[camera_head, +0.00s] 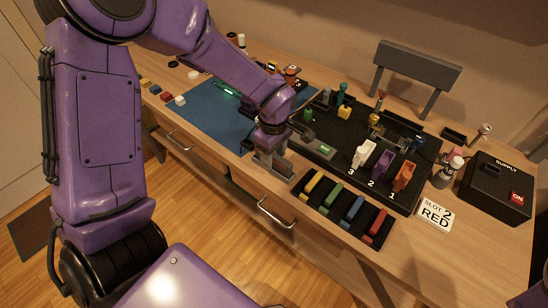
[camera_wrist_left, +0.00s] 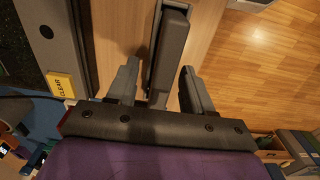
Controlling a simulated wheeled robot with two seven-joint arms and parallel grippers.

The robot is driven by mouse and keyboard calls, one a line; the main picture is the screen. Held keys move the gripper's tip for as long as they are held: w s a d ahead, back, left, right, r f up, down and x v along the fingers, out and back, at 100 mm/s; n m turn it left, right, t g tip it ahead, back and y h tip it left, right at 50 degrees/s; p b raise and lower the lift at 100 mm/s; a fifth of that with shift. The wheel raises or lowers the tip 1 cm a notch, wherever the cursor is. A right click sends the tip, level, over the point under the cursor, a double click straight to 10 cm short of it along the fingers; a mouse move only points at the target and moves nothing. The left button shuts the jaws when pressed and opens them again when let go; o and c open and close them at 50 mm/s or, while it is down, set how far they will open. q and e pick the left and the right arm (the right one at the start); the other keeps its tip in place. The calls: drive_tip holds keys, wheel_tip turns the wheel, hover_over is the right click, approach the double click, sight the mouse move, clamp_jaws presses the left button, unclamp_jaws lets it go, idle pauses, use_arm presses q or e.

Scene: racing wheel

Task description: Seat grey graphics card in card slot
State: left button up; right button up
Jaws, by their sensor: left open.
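The grey graphics card, seen as a dark grey upright slab in the left wrist view (camera_wrist_left: 171,50), stands on the wood near the table's front edge. My left gripper (camera_head: 272,172) points down over it. In the left wrist view the gripper (camera_wrist_left: 160,88) is open, with one finger on each side of the slab and gaps showing. In the head view the gripper hides most of the slab. The black board (camera_head: 318,158) lies to its right; I cannot tell for sure which of its parts is the card slot. My right gripper is out of view.
A black tray (camera_head: 325,207) with coloured sticks lies right of my left gripper. White, purple and orange pieces stand on the board by numbers 3, 2 and 1. A black supply box (camera_head: 488,195) and a "SLOT 2 RED" sign (camera_head: 435,216) are at right. A blue mat (camera_head: 208,118) lies left.

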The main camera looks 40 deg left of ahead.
use_arm(q)
drive_tip(key=shift+s+r, duration=0.1)
drive_tip(key=shift+s, duration=0.1)
drive_tip(key=shift+c, duration=0.3)
clamp_jaws()
